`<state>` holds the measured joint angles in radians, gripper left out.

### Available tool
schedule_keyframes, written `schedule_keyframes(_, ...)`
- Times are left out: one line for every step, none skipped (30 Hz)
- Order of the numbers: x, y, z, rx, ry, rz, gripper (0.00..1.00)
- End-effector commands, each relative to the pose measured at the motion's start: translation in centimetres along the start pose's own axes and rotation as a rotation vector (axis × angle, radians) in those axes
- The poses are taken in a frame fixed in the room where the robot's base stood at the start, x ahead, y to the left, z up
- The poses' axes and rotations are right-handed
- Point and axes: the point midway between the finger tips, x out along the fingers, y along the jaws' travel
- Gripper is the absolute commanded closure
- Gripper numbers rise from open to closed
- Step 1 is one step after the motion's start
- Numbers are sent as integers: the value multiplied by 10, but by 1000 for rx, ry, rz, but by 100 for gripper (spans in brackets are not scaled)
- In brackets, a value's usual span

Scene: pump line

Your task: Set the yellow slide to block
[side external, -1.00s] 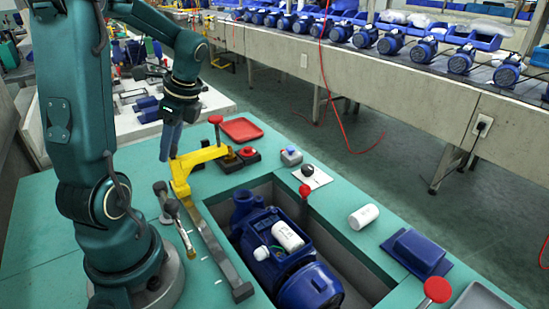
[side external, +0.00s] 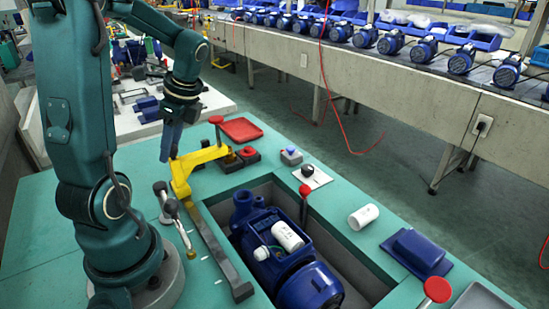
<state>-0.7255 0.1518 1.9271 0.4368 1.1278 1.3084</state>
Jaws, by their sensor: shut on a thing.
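The yellow slide (side external: 184,175) is a bent yellow bracket at the far end of a dark grey rail (side external: 222,250), beside the sunken bay. Its arm reaches right toward a red-knobbed post (side external: 216,121). My gripper (side external: 166,156) points down with its blue-grey fingers at the slide's left end. The fingers look closed on the slide, though the exact contact is small and partly hidden. No block label can be read.
A blue pump (side external: 285,262) sits in the bay, with a white cylinder on it. Levers (side external: 172,208) stand left of the rail. A red tray (side external: 241,129), a black knob (side external: 308,171), a white cylinder (side external: 363,216) and a blue part (side external: 416,248) lie around the bay.

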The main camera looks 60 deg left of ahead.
Motion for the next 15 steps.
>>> schedule_keyframes(-3,2,-4,3,0,-6,100)
schedule_keyframes(-4,5,-6,4,1,-7,100)
schedule_keyframes(-6,9,-11,6,1,-7,100)
schedule_keyframes(-8,13,-15,7,1,-8,100)
schedule_keyframes(-10,18,-20,8,2,-10,100)
schedule_keyframes(-12,24,-26,10,2,-10,100)
schedule_keyframes(-14,28,-30,9,3,-11,100)
schedule_keyframes(-16,33,-34,9,3,-11,100)
schedule_keyframes(-18,38,-40,9,4,-11,100)
schedule_keyframes(-19,42,-43,9,5,-11,100)
schedule_keyframes(-21,45,-47,7,6,-12,100)
schedule_keyframes(-22,49,-51,6,7,-12,100)
schedule_keyframes(-23,52,-53,7,6,-11,100)
schedule_keyframes(-24,55,-55,5,6,-11,100)
schedule_keyframes(-25,58,-58,4,7,-11,100)
